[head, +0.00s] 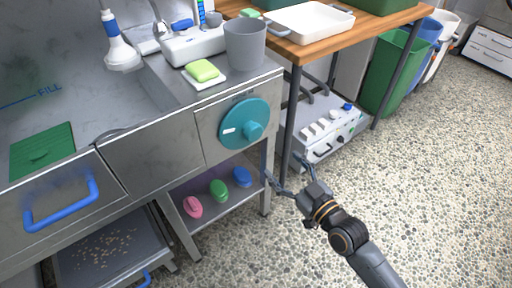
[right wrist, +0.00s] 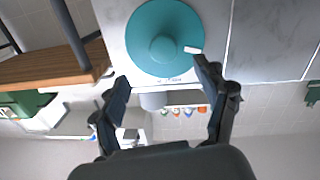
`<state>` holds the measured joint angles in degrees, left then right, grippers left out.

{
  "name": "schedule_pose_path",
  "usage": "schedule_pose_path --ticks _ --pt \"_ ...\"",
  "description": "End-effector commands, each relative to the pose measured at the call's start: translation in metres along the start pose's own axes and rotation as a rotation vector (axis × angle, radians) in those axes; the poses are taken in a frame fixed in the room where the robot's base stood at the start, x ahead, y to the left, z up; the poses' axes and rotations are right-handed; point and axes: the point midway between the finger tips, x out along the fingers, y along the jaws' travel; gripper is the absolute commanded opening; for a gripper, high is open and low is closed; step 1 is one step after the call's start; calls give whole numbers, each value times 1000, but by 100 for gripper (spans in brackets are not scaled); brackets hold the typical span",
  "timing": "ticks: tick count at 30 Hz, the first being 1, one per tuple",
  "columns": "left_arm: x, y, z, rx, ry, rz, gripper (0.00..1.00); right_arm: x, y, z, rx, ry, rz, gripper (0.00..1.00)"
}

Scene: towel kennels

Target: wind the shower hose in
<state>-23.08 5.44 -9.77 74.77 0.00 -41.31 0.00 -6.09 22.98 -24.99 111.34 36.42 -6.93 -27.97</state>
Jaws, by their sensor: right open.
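A round teal reel wheel (head: 245,124) with a stubby teal knob (head: 253,130) is on the steel front panel below the counter. A white mark shows on its left side. The wheel also fills the upper middle of the right wrist view (right wrist: 150,22). A white and blue shower head (head: 120,50) stands at the sink's back edge; I cannot make out its hose clearly. My right gripper (head: 284,173) is open and empty, below and right of the wheel, apart from it. In the right wrist view its fingers (right wrist: 163,78) are spread below the knob. My left gripper is not in view.
A grey cup (head: 245,45) and a green soap on a white dish (head: 204,72) stand on the counter above the wheel. A wooden table (head: 325,42) is to the right, with a white control box (head: 330,133) beneath. Brushes (head: 218,189) lie on the lower shelf. Open floor is at right.

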Motion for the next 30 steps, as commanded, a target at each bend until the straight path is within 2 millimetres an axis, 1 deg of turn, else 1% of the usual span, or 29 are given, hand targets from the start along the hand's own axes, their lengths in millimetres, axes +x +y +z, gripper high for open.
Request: schedule_pose_path --ticks 1,3,5,8,15,21,25,30 --pt "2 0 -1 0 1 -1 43 1 -2 -6 -3 18 -6 74" --pt "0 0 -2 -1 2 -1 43 4 -2 -12 -5 29 -8 74" --pt "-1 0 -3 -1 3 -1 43 10 -2 -13 -5 30 -7 74" --pt "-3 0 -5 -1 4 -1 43 25 -2 -14 -4 31 -6 74" --pt "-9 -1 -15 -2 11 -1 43 77 -3 -14 -3 30 -6 74" --pt "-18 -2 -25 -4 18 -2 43 114 -3 -15 -3 28 -8 74" --pt "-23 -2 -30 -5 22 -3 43 129 -3 -14 -3 27 -7 74" --pt "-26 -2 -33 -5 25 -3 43 137 -3 -15 -4 25 -7 74"
